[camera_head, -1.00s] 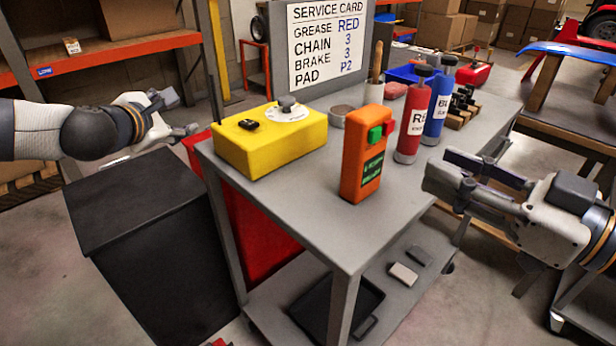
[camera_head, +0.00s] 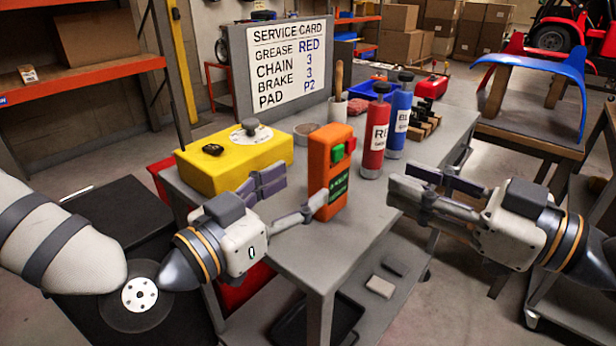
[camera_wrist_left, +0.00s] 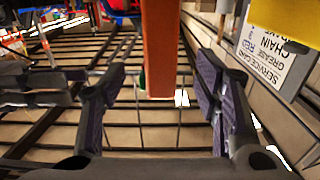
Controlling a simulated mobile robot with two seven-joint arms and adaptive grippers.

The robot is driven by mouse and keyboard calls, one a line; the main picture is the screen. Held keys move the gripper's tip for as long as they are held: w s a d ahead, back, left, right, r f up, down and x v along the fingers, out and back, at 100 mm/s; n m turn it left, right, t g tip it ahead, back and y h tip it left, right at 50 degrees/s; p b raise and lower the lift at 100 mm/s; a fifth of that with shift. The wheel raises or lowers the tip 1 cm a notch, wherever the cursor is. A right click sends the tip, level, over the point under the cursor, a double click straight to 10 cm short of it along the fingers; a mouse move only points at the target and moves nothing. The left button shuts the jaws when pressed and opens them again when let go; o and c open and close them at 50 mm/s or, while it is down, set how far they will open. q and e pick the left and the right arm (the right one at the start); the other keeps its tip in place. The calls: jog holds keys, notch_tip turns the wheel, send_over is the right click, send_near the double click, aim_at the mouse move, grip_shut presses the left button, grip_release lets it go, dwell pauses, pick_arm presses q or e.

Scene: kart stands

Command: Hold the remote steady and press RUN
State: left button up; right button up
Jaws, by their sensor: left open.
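The orange remote (camera_head: 320,190) stands upright near the table's front edge. It has a green button (camera_head: 338,153) and a dark green label on its right-hand face. My left gripper (camera_head: 292,190) is open just left of the remote, its nearer fingertip overlapping the remote's left edge. In the left wrist view the remote (camera_wrist_left: 161,45) lies between the two spread fingers (camera_wrist_left: 163,82), with gaps on both sides. My right gripper (camera_head: 407,180) is right of the remote, pointing toward it and apart from it. Its fingers lie close together; whether they meet is unclear.
A yellow box (camera_head: 235,165) with a dial stands behind my left gripper. A red bottle (camera_head: 376,140) and a blue bottle (camera_head: 401,125) stand behind and right of the remote. A service card board (camera_head: 288,60) stands at the back.

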aim_at(330, 166)
pick_arm(q)
jog(key=x, duration=0.9)
jog(key=shift+a, duration=0.1)
jog(key=shift+c, duration=0.6)
grip_shut()
pick_arm(e)
grip_shut()
